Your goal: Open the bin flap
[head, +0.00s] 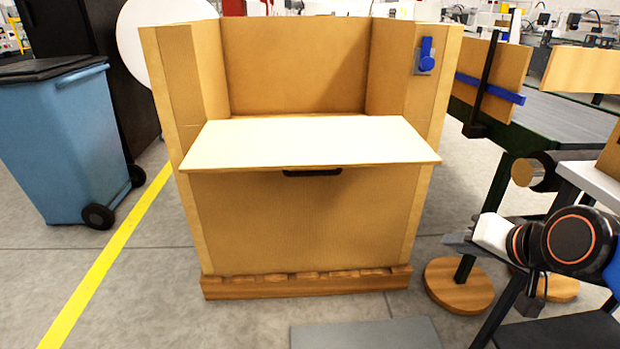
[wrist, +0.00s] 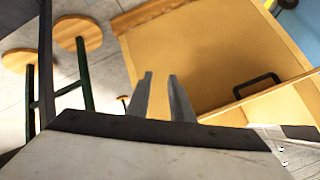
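The tan bin (head: 300,220) stands in the middle of the head view on a wooden pallet base. Its front panel is upright, and a black bar handle (head: 312,172) sits near the panel's top. A pale flat board (head: 310,140) juts out above the handle. I cannot tell which of these is the flap. In the wrist view the front panel (wrist: 190,60) and handle (wrist: 257,92) show tilted. My gripper (head: 452,239) is right of the bin, apart from the handle. In the wrist view its two fingers (wrist: 160,75) are spread, with nothing between them.
A blue wheeled bin (head: 60,140) stands at left beside a yellow floor line. A conveyor (head: 550,115) is at right. Stands with round wooden bases (head: 458,288) are near my arm. A grey plate (head: 365,334) lies on the floor in front. A blue latch (head: 425,55) is on the right panel.

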